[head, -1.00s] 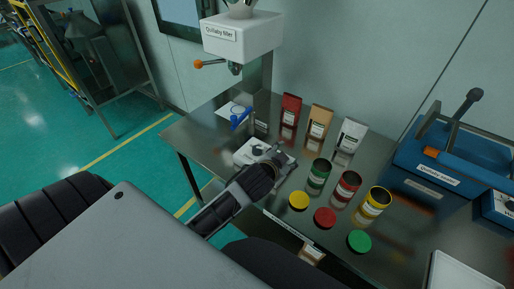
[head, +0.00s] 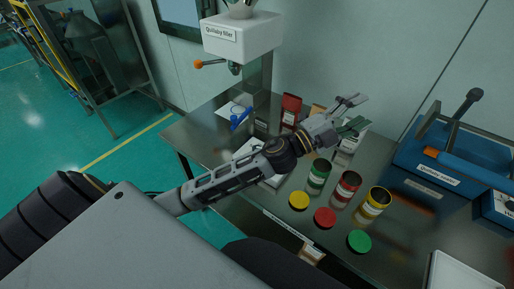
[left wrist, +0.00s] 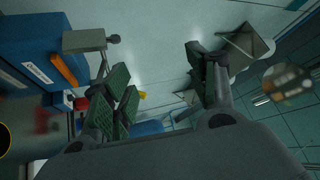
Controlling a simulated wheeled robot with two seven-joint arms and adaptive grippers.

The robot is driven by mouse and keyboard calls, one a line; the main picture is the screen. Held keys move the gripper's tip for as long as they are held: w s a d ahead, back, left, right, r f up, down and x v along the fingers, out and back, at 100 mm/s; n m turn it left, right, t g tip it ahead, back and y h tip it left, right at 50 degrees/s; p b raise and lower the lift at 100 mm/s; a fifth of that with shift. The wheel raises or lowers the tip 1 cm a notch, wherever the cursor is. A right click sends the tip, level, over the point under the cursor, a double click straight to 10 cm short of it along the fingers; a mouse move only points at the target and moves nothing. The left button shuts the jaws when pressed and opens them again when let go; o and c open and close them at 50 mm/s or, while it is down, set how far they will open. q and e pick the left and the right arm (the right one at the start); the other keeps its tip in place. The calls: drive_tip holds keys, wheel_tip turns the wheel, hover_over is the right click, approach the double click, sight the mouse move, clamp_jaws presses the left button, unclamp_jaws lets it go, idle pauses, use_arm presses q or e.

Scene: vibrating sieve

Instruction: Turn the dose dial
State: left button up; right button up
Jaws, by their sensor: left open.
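My left gripper (head: 358,112) is open and empty. It is raised above the table, in front of the tan and white pouches in the head view. Its spread fingers also show in the left wrist view (left wrist: 155,88), with nothing between them. The low white box (head: 274,181) on the table is mostly hidden behind my left forearm. Only parts of its edges show, and no dial can be made out on it now. The filler (head: 240,38) hangs at the back, with an orange-knobbed lever (head: 199,64). My right gripper is not in view.
Green (head: 318,174), red (head: 346,188) and yellow (head: 375,204) cans stand right of the forearm. Their lids lie in front. A red pouch (head: 290,110) stands behind. The blue sealer (head: 455,150) fills the right side. A blue item (head: 240,119) lies at the back left.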

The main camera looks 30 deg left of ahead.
use_arm(q)
drive_tip(key=s+d+f+m+g+h, duration=0.2)
drive_tip(key=s+d+m+g+h, duration=0.4)
drive_tip(key=m+g, duration=0.65)
drive_tip(key=w+a+f+m+g+y, duration=0.2)
drive_tip(key=a+f+m+g+y, duration=0.25)
drive_tip(key=f+m+y, duration=0.45)
drive_tip(key=w+a+f+n+y, duration=0.1)
drive_tip(key=a+y, duration=0.4)
drive_tip(key=a, duration=1)
drive_tip(key=w+a+f+n+y, duration=0.1)
drive_tip(key=a+y, duration=0.4)
drive_tip(key=a, duration=1)
drive_tip(key=shift+w+a+f+g, duration=0.3)
drive_tip(key=shift+w+f+g, duration=0.15)
drive_tip(key=shift+f, duration=0.35)
drive_tip(key=shift+f, duration=0.15)
